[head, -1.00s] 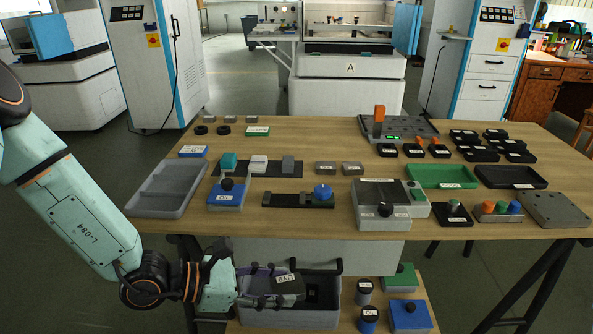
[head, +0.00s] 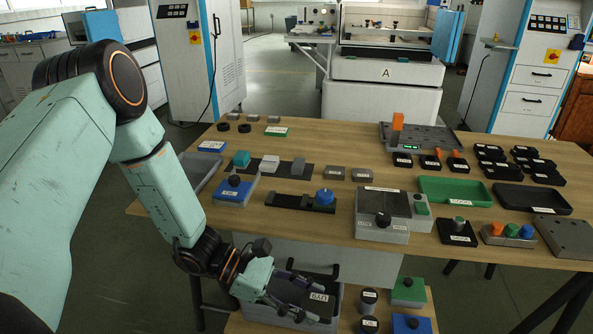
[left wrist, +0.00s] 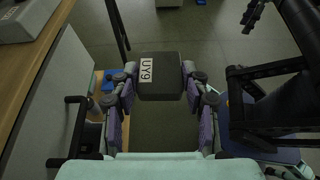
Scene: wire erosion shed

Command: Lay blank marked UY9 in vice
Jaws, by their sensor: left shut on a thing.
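The dark blank (head: 309,296) with the white UY9 label is held by my left gripper (head: 288,290) at the grey crate below the table's front edge. In the left wrist view the blank (left wrist: 165,80) sits between the two purple-grey fingers (left wrist: 160,88), its label facing the camera. The left gripper is shut on it. A low black fixture with a grey jaw block and a blue knob, which looks like the vice (head: 290,201), lies on the middle of the table, apart from the gripper. My right gripper is not in view.
The table's front edge (head: 330,240) lies above the held blank. The grey crate (head: 262,313) stands on a lower shelf beside dark cylinders (head: 369,300) and a green block (head: 408,290). A grey tray (head: 200,170) and a grey device (head: 383,215) flank the black fixture.

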